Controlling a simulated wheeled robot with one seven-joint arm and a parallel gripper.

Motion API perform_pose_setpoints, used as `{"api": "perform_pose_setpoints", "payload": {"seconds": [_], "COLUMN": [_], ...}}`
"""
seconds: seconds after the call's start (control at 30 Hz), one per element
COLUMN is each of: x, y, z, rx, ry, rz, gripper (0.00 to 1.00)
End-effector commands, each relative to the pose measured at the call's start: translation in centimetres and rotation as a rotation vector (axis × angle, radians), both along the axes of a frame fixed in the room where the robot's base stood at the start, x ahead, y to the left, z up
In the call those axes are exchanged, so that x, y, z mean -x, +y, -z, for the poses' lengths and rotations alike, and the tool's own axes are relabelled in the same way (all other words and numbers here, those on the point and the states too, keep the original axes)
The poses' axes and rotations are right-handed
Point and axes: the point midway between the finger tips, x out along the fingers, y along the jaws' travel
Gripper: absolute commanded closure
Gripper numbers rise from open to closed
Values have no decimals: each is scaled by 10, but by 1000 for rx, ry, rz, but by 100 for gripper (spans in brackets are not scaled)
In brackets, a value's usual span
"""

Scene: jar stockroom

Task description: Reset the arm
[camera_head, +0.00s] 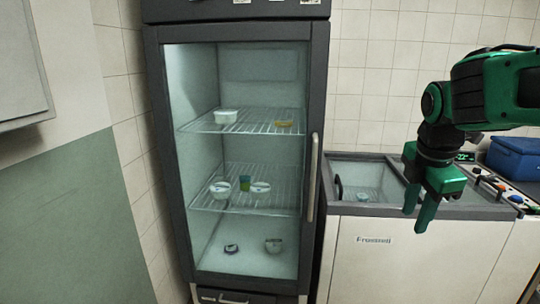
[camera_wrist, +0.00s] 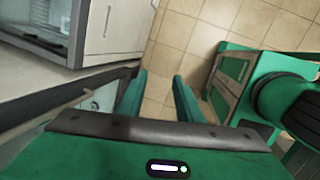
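My green gripper (camera_head: 418,203) hangs in front of the chest freezer at the right of the head view, fingers pointing down. Its two fingers are apart with nothing between them. In the wrist view the gripper (camera_wrist: 160,95) also shows its fingers spread, with tiled floor (camera_wrist: 185,45) beyond them. My arm reaches in from the right edge of the head view, bent at the wrist.
A tall glass-door fridge (camera_head: 318,120) stands shut at the centre, with several bowls and cups on its shelves. The chest freezer (camera_head: 400,262) stands right of it, with a blue box (camera_head: 515,158) behind my arm. A wall (camera_head: 70,220) bounds the left.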

Motion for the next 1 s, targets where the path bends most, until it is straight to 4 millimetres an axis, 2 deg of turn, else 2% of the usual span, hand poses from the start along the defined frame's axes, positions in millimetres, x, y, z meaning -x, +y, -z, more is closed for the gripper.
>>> {"api": "perform_pose_setpoints", "payload": {"seconds": [0.1, 0.3, 0.5, 0.7, 0.83, 1.0], "x": [29, 81, 135, 183, 203, 214], "y": [-27, -61, -83, -92, -93, -93], "z": [15, 41, 69, 96, 107, 114], "rx": [-58, -150, -230, -286, -303, -309], "ry": [1, 1, 3, 11, 15, 18], "rz": [305, 832, 1356, 1835, 2041, 2160], "gripper": [67, 67, 67, 67, 67, 67]}}
